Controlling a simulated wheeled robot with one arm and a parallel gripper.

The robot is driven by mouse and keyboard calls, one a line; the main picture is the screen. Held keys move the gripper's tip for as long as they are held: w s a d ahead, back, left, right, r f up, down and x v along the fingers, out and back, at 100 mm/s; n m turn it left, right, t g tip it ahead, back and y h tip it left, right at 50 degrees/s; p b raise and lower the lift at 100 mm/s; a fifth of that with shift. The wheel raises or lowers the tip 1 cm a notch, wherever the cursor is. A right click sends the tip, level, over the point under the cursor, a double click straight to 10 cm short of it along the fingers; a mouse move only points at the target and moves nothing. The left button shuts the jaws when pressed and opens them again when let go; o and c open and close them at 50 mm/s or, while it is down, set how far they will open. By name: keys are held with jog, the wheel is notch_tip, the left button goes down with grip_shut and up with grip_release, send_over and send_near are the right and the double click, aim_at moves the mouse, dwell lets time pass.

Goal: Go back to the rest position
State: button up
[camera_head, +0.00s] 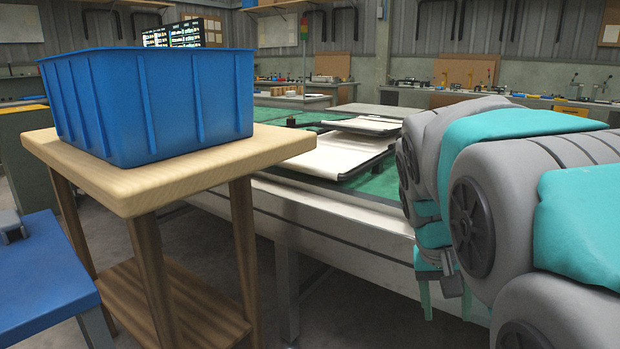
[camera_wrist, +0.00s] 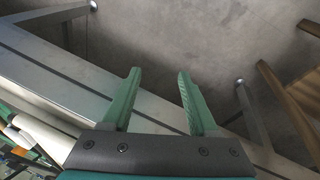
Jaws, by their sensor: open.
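My gripper (camera_head: 444,298) hangs low in front of the long table's near side in the head view, its teal fingers pointing down. In the wrist view my gripper (camera_wrist: 156,80) has its two fingers well apart with nothing between them. The folding lounger (camera_head: 332,156), with cream panels and a dark frame, lies on the green top of the long table, behind and to the left of my gripper. My arm hides the table's right part.
A blue bin (camera_head: 150,105) stands on a wooden stand (camera_head: 215,158) at the left. A blue surface (camera_head: 40,275) is at the lower left. The long table's pale edge (camera_head: 330,215) runs close behind my gripper. Bare floor (camera_wrist: 210,45) shows beyond the fingertips.

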jog(key=s+a+f+n+g+y, duration=0.1)
jog(key=s+a+f, duration=0.1)
jog(key=s+f, duration=0.2)
jog(key=s+a+f+n+y, duration=0.1)
jog(key=s+f, duration=0.3)
jog(key=s, duration=0.6)
jog(key=s+a+f+n+g+y, duration=0.1)
jog(key=s+a+f, duration=0.3)
jog(key=s, duration=0.4)
jog(key=shift+f+n+g, duration=0.3)
jog(key=shift+f, duration=0.3)
jog(key=shift+a, duration=0.1)
